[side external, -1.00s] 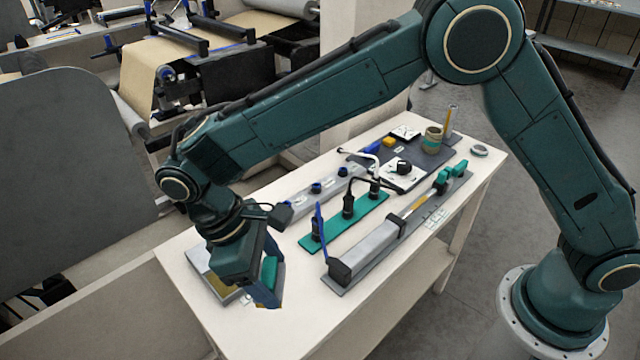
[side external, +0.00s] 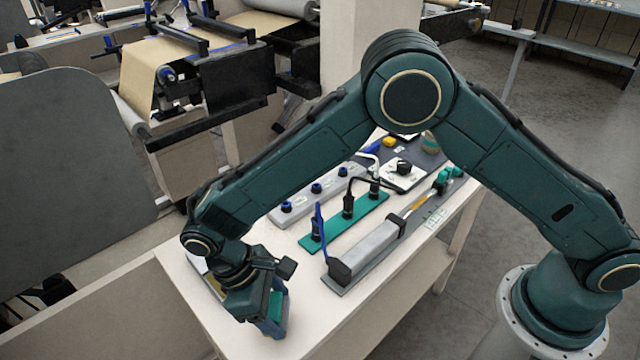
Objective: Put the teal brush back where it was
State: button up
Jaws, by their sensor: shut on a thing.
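My gripper (side external: 273,324) is near the front left of the white table, pointing down. It is shut on a teal piece that shows between the fingers, which I take to be the teal brush (side external: 276,303). The fingers hide most of it, and I cannot see its bristles or tell whether it touches the table. A shallow pale tray (side external: 199,265) with a tan inside lies behind and left of the gripper, partly hidden by my arm.
A teal strip (side external: 335,226) with black plugs and a blue stick stands right of the gripper. Beside it is a long grey fixture (side external: 368,247) with teal knobs. A grey bar with blue knobs (side external: 315,188) lies behind. The table's front left (side external: 315,310) is clear.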

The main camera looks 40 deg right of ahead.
jog(key=shift+f, duration=0.95)
jog(key=shift+f, duration=0.1)
jog(key=o, duration=0.9)
jog(key=v, duration=1.2)
